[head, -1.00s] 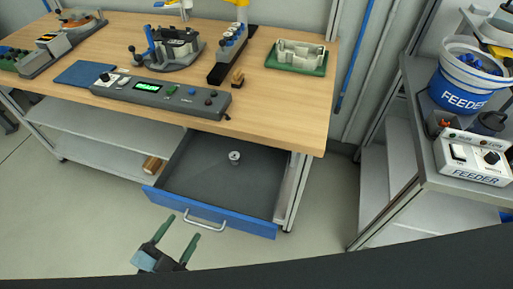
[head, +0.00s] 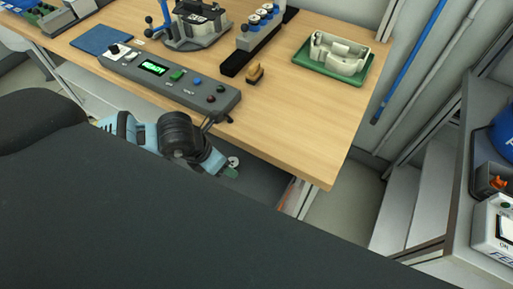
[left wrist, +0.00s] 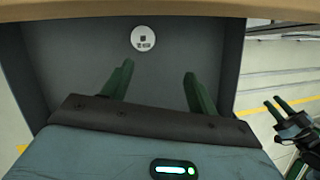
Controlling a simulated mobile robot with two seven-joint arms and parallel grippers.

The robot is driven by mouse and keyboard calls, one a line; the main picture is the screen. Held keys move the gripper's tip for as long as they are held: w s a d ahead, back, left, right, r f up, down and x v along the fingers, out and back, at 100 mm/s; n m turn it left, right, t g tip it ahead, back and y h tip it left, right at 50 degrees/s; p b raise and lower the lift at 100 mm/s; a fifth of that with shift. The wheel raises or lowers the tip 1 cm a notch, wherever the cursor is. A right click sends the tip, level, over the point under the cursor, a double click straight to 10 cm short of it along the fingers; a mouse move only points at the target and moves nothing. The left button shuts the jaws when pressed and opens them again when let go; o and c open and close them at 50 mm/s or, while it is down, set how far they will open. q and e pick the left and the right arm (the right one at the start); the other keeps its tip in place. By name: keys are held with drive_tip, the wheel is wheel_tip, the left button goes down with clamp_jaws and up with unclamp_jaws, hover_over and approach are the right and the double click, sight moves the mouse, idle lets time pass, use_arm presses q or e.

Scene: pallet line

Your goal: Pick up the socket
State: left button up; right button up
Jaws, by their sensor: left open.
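The socket (head: 233,161) is a small silver-white round piece in the drawer under the workbench. In the left wrist view the socket (left wrist: 144,39) shows from above, a pale disc with a dark square hole, lying on the grey drawer floor. My left gripper (left wrist: 158,69) is open and empty, its two green fingers pointing toward the socket, which lies just beyond the tips. In the head view my left arm covers much of the drawer and a green fingertip shows beside the socket. My right gripper (left wrist: 270,101) shows at the right of the left wrist view, its fingers apart, empty.
The drawer (left wrist: 75,60) has side walls close around my left gripper. The bench top (head: 290,120) overhangs it, with a grey control box (head: 170,80), a green tray (head: 333,62) and a blue mat (head: 102,39). A grey shelf unit stands at the right.

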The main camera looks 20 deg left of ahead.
sight(233, 165)
use_arm(q)
drive_tip(key=shift+t+y, duration=0.4)
drive_tip(key=shift+y, duration=0.2)
drive_tip(key=shift+w+a+f, duration=0.1)
drive_tip(key=shift+w+f, duration=0.7)
drive_tip(key=shift+f, duration=0.3)
drive_tip(key=shift+w+a+f, duration=0.1)
drive_tip(key=shift+w+f, duration=0.7)
drive_tip(key=shift+f, duration=0.25)
drive_tip(key=shift+w+a+f, duration=0.1)
drive_tip(key=shift+w+f, duration=0.7)
drive_tip(key=shift+f, duration=0.3)
drive_tip(key=shift+c, duration=0.5)
drive_tip(key=c, duration=1)
